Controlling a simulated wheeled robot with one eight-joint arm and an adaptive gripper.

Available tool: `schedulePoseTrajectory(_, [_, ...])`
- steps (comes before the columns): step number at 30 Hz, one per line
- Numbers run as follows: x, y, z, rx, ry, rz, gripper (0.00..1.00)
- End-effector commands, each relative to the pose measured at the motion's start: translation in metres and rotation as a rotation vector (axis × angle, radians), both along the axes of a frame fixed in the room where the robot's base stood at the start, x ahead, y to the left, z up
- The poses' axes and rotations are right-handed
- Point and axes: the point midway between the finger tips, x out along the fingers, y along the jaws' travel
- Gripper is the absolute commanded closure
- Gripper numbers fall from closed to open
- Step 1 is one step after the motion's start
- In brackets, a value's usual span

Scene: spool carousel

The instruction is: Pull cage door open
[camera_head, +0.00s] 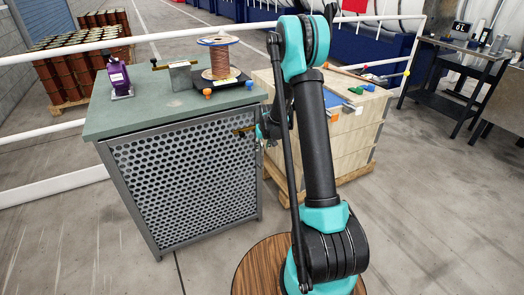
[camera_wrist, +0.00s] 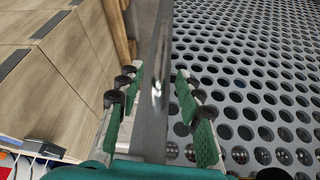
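The cage is a grey cabinet with a green-grey top (camera_head: 140,112). Its perforated metal door (camera_head: 185,185) looks shut in its frame. A small brass-coloured piece (camera_head: 243,130) shows at the door's upper right, beside my gripper (camera_head: 262,130), which is mostly hidden by my arm in the head view. In the wrist view, my gripper (camera_wrist: 160,72) has its two green-padded fingers apart, one on each side of a grey frame post. The perforated door (camera_wrist: 250,80) fills the right side there.
On the cabinet top stand a wire spool (camera_head: 219,58), a grey metal block (camera_head: 181,77) and a purple device (camera_head: 119,78). A wooden crate (camera_head: 345,145) stands close on the right. The floor before the door is clear. A white rail (camera_head: 50,130) runs behind.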

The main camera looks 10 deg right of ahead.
Motion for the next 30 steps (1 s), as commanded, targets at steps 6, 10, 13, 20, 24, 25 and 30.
schedulePoseTrajectory(6, [0.01, 0.001, -0.025, 0.0, 0.0, 0.0, 0.64])
schedulePoseTrajectory(10, [0.013, 0.002, -0.032, 0.0, 0.0, 0.0, 0.64])
schedulePoseTrajectory(13, [0.014, 0.002, -0.035, 0.0, 0.0, 0.0, 0.64])
schedulePoseTrajectory(20, [0.014, 0.002, -0.035, 0.0, 0.0, 0.0, 0.64])
schedulePoseTrajectory(24, [0.014, 0.002, -0.035, 0.0, 0.0, 0.0, 0.78])
schedulePoseTrajectory(25, [0.014, 0.002, -0.035, 0.0, 0.0, 0.0, 0.81])
schedulePoseTrajectory(30, [0.014, 0.002, -0.035, 0.0, 0.0, 0.0, 1.0])
